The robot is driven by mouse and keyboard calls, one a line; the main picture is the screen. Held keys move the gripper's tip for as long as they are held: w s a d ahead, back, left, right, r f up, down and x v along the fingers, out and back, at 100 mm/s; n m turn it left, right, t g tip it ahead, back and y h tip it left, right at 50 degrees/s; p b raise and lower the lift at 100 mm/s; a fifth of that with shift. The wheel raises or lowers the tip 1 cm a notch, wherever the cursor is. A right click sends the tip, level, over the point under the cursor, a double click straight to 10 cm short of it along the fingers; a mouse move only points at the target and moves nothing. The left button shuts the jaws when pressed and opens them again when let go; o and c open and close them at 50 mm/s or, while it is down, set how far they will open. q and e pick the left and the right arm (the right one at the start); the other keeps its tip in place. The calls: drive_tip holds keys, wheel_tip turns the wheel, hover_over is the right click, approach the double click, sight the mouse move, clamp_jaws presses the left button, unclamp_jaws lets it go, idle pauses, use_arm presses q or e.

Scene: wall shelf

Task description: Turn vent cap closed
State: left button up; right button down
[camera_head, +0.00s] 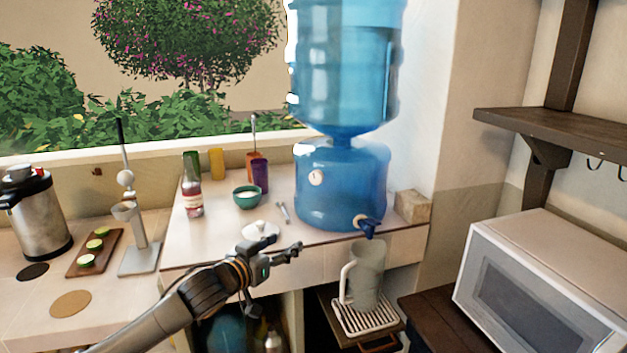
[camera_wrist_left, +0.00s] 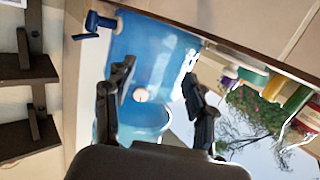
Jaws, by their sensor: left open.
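The vent cap (camera_head: 316,178) is a small white round disc on the upper left side of the blue lower water container (camera_head: 345,190). In the left wrist view the vent cap (camera_wrist_left: 141,95) shows between my fingers, nearer the left one, with the container (camera_wrist_left: 155,45) behind it. Whether the cap is turned open or closed is too small to tell. My left gripper (camera_head: 285,245) is open and empty, in front of the counter edge, below and to the left of the cap, apart from it. Its spread fingers also show in the left wrist view (camera_wrist_left: 158,76). My right gripper is not in view.
A large blue bottle (camera_head: 342,65) stands on the container. A green bowl (camera_head: 247,197), purple cup (camera_head: 260,175) and sauce bottle (camera_head: 192,198) stand left. A microwave (camera_head: 540,290) is at right.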

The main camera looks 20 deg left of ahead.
use_arm(q)
drive_tip(key=t+h, duration=0.1)
approach(314, 178)
drive_tip(key=v, duration=0.5)
drive_tip(key=p+x, duration=0.4)
drive_tip(key=x, duration=0.9)
drive_tip(key=shift+w+d, duration=0.15)
drive_tip(key=shift+w, duration=0.4)
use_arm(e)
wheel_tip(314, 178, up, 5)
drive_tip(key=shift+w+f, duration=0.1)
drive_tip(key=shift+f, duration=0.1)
use_arm(q)
drive_tip(key=shift+c, duration=0.5)
drive_tip(key=shift+p, duration=0.3)
drive_tip(key=c, duration=1.1)
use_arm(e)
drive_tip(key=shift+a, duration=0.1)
